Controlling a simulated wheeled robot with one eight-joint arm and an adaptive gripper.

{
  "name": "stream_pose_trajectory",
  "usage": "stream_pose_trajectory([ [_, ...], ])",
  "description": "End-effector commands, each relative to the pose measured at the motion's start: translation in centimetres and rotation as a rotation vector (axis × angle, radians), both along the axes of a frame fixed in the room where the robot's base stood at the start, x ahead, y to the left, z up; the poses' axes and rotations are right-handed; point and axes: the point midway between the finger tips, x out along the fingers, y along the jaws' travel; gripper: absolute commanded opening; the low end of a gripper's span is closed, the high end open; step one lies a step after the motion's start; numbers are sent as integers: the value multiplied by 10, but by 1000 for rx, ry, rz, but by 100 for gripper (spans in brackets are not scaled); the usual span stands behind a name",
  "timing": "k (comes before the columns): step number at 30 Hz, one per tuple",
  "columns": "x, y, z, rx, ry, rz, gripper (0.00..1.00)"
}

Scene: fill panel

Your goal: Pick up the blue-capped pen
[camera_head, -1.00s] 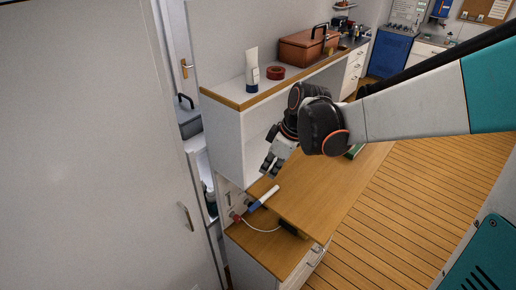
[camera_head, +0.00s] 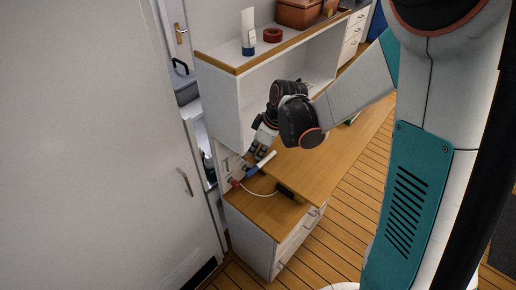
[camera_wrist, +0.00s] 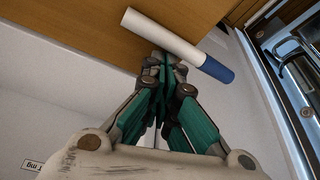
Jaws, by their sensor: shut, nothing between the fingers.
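The pen (camera_wrist: 172,38) has a white body and a blue cap (camera_wrist: 217,70). In the wrist view it lies across the top, on the edge of the wooden surface (camera_wrist: 90,22), with its cap end past the edge. In the head view the pen (camera_head: 266,159) lies near the left end of the desk. My gripper (camera_wrist: 164,58) is shut and empty, its fingertips right beside the pen's middle; whether they touch cannot be told. In the head view my gripper (camera_head: 259,152) is just above and left of the pen, partly hiding it.
A white shelf unit (camera_head: 222,105) stands behind the desk, with a tube (camera_head: 248,35) and red tape roll (camera_head: 272,35) on top. A white cable (camera_head: 262,193) runs from a wall socket to a black block (camera_head: 286,190).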

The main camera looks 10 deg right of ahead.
Motion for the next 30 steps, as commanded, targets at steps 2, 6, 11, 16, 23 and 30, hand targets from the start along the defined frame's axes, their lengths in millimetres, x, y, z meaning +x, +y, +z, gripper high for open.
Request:
stream_pose_trajectory([
  [2,0,0,0,0,0,0,0],
  [6,0,-1,0,0,0,0,0],
  [11,-8,-12,-1,0,0,-4,0],
  [16,-20,-27,-1,-1,1,-3,0],
  [23,-20,-27,0,0,0,0,0],
  [30,-19,-25,12,0,0,0,0],
])
